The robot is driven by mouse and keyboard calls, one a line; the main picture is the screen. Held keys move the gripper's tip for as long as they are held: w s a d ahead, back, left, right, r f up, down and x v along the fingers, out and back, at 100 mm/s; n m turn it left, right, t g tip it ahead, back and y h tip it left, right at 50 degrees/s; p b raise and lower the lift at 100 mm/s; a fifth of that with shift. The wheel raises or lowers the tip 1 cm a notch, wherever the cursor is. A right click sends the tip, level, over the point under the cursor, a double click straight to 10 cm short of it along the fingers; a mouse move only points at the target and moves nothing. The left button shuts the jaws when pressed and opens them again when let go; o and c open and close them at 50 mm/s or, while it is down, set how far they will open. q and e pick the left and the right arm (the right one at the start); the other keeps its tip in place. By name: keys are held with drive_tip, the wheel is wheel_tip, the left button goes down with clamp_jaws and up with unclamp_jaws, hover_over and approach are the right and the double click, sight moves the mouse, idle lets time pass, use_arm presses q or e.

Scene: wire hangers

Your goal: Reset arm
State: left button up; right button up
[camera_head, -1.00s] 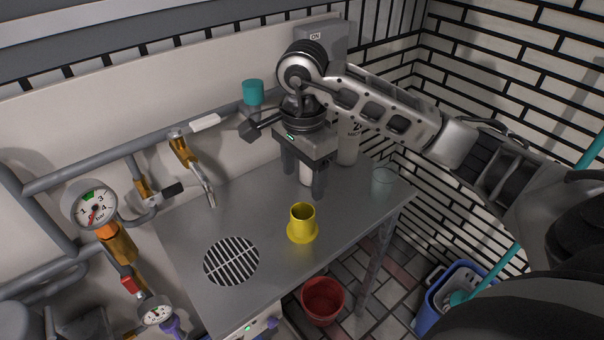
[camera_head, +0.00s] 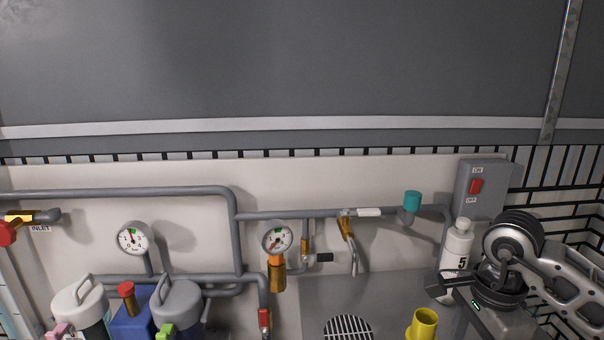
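My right arm comes in from the right edge, and its wrist and gripper body (camera_head: 490,318) show at the lower right, over the right part of the grey worktop (camera_head: 385,290). The gripper points down and its fingertips are cut off by the bottom edge, so I cannot tell whether it is open or shut, or whether it holds anything. My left arm and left gripper are not in view.
A white bottle marked 5 (camera_head: 457,250) stands close behind my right wrist. A yellow cup (camera_head: 423,325) is left of it. Pipes, gauges (camera_head: 277,240) and a switch box (camera_head: 483,188) line the wall.

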drive_tip(key=s+a+f+m+g+y, duration=0.1)
drive_tip(key=s+a+y, duration=0.3)
drive_tip(key=a, duration=0.5)
drive_tip(key=s+a+f+m+g+y, duration=0.1)
drive_tip(key=s+a+y, duration=0.1)
drive_tip(key=a+y, duration=0.55)
drive_tip(key=a+r+m+t+y, duration=0.7)
drive_tip(key=r+m+y, duration=0.15)
drive_tip(key=m, duration=0.65)
drive_tip(key=w+d+f+m+t+h, duration=0.2)
drive_tip(key=d+f+m+t+h, duration=0.4)
drive_tip(key=m, duration=0.7)
drive_tip(key=w+d+f+m+t+h, duration=0.25)
drive_tip(key=f+m+t+h, duration=0.35)
drive_tip(key=m, duration=0.7)
drive_tip(key=s+d+f+m+g+h, duration=0.3)
drive_tip(key=s+f+m+g+h, duration=0.2)
drive_tip(key=s+f+m, duration=0.4)
wheel_tip(320, 180, down, 4)
drive_tip(key=shift+s+d+f+m+g, duration=0.1)
drive_tip(key=shift+s+d+m+g, duration=0.1)
drive_tip(key=shift+s+m+g, duration=0.3)
drive_tip(key=shift+w, duration=0.1)
